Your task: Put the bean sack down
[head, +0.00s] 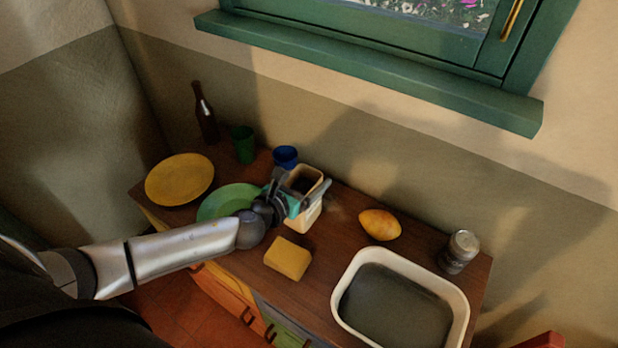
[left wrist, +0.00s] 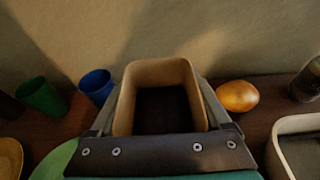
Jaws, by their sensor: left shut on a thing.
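The bean sack (head: 304,216) appears as a tan, box-like, open-topped thing with a dark inside, upright over the middle of the wooden counter (head: 330,245). My left gripper (head: 301,186) is shut on it, with a finger along either side. In the left wrist view the sack (left wrist: 124,103) stands upright between the fingers. Its underside is at or just above the counter; I cannot tell whether it touches. The right gripper is not in view.
A green plate (head: 222,202), yellow plate (head: 180,180), brown bottle (head: 205,115), green cup (head: 243,146) and blue cup (head: 285,155) stand left and behind. A yellow block (head: 288,259) is in front. An orange fruit (head: 380,224), white-rimmed basin (head: 458,306) and jar (head: 459,252) are right.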

